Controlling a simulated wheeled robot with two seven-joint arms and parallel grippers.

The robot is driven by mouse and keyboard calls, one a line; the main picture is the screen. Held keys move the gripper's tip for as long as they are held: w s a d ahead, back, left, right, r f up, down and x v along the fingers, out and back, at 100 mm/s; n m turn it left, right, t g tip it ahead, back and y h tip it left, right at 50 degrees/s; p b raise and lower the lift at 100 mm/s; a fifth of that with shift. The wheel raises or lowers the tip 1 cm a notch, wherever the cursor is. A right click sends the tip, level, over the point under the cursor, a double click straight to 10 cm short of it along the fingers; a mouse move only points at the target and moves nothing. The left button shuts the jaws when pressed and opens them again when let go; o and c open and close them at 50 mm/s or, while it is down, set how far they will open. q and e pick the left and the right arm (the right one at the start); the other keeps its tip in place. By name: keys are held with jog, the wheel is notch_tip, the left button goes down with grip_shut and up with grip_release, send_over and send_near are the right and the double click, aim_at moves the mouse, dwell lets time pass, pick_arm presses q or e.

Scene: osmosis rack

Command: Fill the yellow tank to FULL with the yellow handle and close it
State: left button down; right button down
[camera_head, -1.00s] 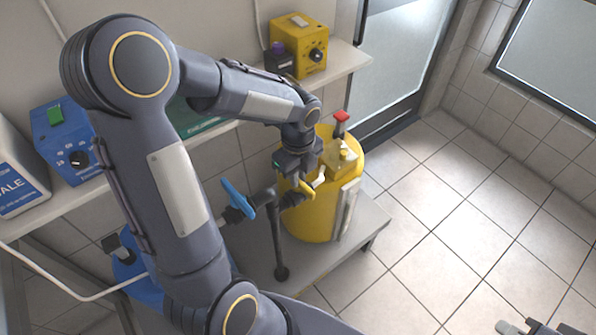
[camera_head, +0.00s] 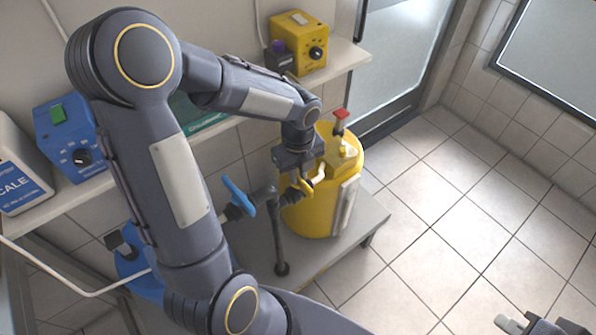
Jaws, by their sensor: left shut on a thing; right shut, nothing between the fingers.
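The yellow tank (camera_head: 322,213) stands on a low grey platform, with a red-topped fitting (camera_head: 341,116) on its lid. A pale upright gauge strip (camera_head: 347,204) runs down its side; its level cannot be read. The yellow handle (camera_head: 304,187) is on the dark pipe in front of the tank. My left gripper (camera_head: 301,176) reaches down to the handle from above and is shut on it; the fingers are partly hidden. My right gripper (camera_head: 522,325) is at the bottom right edge, shut and empty, well away from the tank.
A blue handle (camera_head: 238,196) sits on the pipe left of the yellow one. A blue tank (camera_head: 130,264) is partly hidden behind my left arm. A shelf above holds a yellow box (camera_head: 300,45), a blue box (camera_head: 66,138) and a scale (camera_head: 22,175). The tiled floor at right is clear.

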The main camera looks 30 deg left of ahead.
pick_arm(q)
jog(key=c, duration=1.5)
grip_release()
jog(key=shift+o, duration=0.2)
notch_tip(320, 180, up, 8)
jog(key=shift+f, duration=0.1)
